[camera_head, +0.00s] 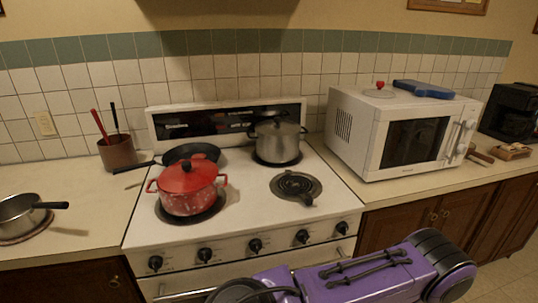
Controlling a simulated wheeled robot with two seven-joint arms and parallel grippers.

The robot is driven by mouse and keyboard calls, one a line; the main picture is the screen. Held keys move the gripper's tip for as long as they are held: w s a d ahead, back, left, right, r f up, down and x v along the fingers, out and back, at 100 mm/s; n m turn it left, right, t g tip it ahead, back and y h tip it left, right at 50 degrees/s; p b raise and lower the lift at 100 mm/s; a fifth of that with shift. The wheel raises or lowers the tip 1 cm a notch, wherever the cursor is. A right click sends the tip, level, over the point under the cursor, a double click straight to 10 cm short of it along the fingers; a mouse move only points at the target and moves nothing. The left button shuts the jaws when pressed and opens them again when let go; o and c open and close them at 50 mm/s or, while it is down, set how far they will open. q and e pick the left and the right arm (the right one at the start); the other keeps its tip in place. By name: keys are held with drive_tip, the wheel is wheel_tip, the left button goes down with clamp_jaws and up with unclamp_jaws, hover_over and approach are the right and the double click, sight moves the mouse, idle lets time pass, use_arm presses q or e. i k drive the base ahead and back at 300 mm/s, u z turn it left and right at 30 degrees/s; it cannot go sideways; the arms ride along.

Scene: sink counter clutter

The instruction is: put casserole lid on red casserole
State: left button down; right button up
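The red casserole (188,200) stands on the front left burner of the white stove. It has a speckled red body and two side handles. A smooth red domed cover with a dark knob (188,176) appears to rest on its top. Another lid, pale or clear with a red knob (380,91), lies on top of the microwave, left of a blue item. Neither of my grippers is in view. A purple and black part of my own body fills the bottom right foreground.
A steel pot (277,143) stands on the back right burner and a dark skillet (192,152) behind the casserole. The microwave (400,137) stands right of the stove. A saucepan (20,217) and utensil pot (117,153) are at left.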

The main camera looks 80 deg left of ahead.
sight(186, 176)
drive_tip(key=i, duration=1.1)
drive_tip(key=u, duration=2.3)
